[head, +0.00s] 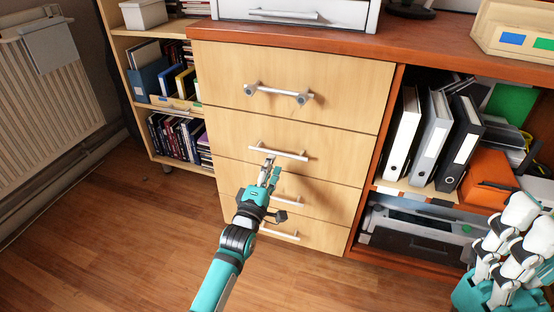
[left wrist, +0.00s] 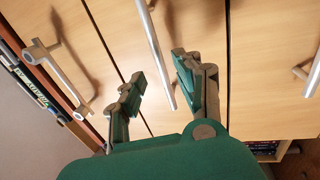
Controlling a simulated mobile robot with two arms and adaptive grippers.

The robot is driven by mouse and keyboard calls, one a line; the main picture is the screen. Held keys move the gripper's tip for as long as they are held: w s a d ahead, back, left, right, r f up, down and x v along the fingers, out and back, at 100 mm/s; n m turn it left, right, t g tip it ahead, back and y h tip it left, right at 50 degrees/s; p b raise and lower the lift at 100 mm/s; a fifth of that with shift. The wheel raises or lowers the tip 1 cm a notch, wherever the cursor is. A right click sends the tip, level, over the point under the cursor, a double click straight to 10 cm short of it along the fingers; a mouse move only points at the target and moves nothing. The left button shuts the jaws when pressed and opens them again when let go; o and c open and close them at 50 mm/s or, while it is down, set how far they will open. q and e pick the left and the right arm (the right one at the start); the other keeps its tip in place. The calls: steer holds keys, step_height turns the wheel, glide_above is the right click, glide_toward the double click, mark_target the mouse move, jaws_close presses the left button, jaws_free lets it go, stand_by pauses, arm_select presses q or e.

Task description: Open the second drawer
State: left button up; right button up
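The wooden drawer cabinet (head: 292,90) has several drawers stacked in the head view, all flush with the front. The second drawer (head: 232,135) has a straight silver bar handle (head: 285,152). My left gripper (head: 270,172) is at this handle, near its left half. In the left wrist view the open fingers (left wrist: 158,80) are apart, with the end of the second drawer's handle (left wrist: 157,55) between them. I cannot tell whether they touch it. White and teal parts of my right arm (head: 510,245) show at the lower right; its gripper state is unclear.
The top drawer handle (head: 278,93) is above, and lower handles (head: 280,233) are below. Binders (head: 432,138) and an orange box (head: 488,178) fill the right shelves. A bookshelf (head: 160,109) and radiator (head: 50,90) stand left. The wooden floor (head: 130,240) in front is clear.

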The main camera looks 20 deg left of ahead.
mark_target(277, 152)
arm_select(q)
steer(key=shift+w+d+r+b, duration=0.15)
steer(key=shift+w+b, duration=0.1)
steer(key=shift+w, duration=0.65)
steer(key=shift+w+a+r+b, duration=0.1)
steer(key=shift+w+r+b, duration=0.15)
steer(key=shift+w, duration=0.6)
steer(key=shift+w+d+r+b, duration=0.1)
steer(key=shift+w+b, duration=0.15)
steer(key=shift+w, duration=0.65)
jaws_close()
